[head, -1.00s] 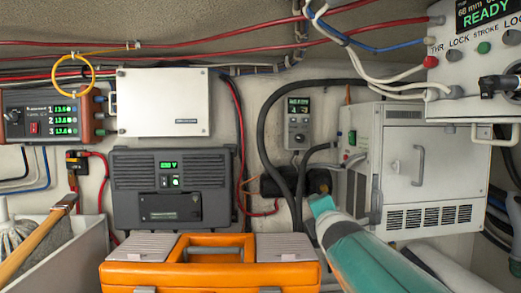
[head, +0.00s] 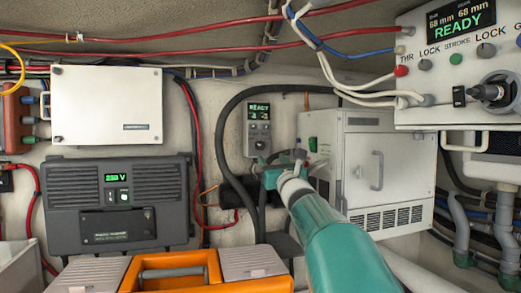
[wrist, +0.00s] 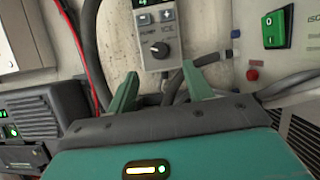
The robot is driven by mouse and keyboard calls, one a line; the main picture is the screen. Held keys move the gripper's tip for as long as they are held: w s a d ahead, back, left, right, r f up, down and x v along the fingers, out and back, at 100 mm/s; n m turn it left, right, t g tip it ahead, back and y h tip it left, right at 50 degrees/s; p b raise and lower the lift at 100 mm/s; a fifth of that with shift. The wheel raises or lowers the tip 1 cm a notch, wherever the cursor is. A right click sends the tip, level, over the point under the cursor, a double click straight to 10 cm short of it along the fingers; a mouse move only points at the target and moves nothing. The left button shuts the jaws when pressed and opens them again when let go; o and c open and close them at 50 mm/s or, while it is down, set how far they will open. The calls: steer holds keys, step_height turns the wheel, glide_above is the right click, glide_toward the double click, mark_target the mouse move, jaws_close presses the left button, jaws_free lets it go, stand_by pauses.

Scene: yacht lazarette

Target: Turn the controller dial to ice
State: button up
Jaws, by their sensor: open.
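The controller (head: 258,129) is a small grey panel with a lit display reading READY, upright on the back wall in the head view. Its round dark dial (head: 259,145) is on its lower half. In the wrist view the controller (wrist: 151,28) is at the top centre and its dial (wrist: 159,49) is close ahead of my fingers. My gripper (wrist: 161,76) is open and empty, its two green fingers spread below the dial and apart from it. In the head view my gripper (head: 281,163) is just below and right of the controller. Dial labels are too small to read surely.
A white cabinet (head: 375,165) stands right of the controller, and a dark grey unit (head: 118,200) is mounted at left. Black cables (head: 225,125) loop around the controller. An orange toolbox (head: 170,268) is below. A control panel (head: 430,60) hangs at upper right.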

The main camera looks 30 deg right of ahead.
mark_target(261, 146)
steer(key=x, duration=0.8)
steer(key=shift+w, duration=0.35)
steer(key=shift+r, duration=0.1)
steer(key=c, duration=1)
